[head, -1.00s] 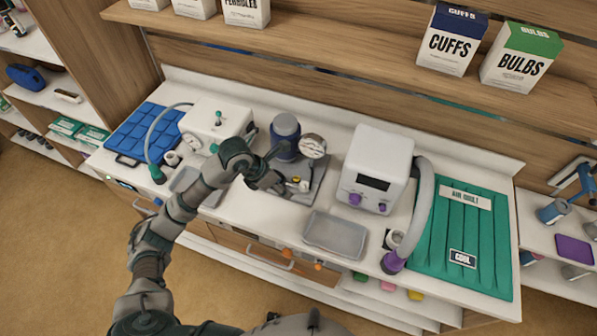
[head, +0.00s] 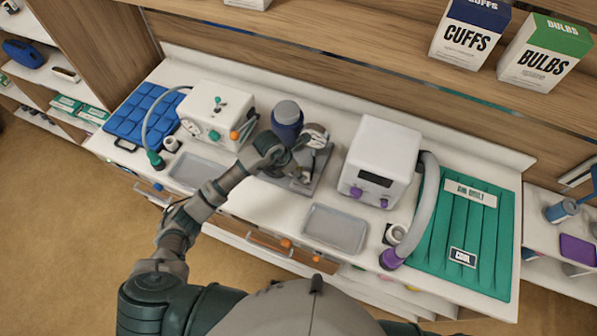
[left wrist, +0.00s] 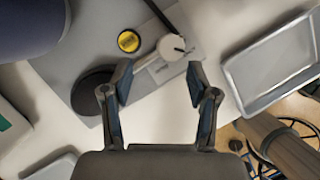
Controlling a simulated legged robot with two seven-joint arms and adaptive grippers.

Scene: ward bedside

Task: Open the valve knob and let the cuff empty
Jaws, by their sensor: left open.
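A dark blue cuff on an upright cylinder (head: 287,122) stands on a grey base plate (head: 322,172), with a round dial gauge (head: 316,136) beside it. My left gripper (head: 296,166) is over the plate, in front of the cuff, and hides much of the plate's fittings. In the left wrist view, my open left gripper (left wrist: 160,88) has its fingers apart and nothing between them. A round white knob (left wrist: 172,47) with a dark pointer lies just beyond the fingertips, apart from them. A yellow-topped round part (left wrist: 128,41) is left of it. Part of the cuff (left wrist: 30,22) shows at top left.
A white monitor (head: 378,160), grey hose (head: 425,212) and green mat (head: 480,240) are right. An empty grey tray (head: 336,229) lies in front.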

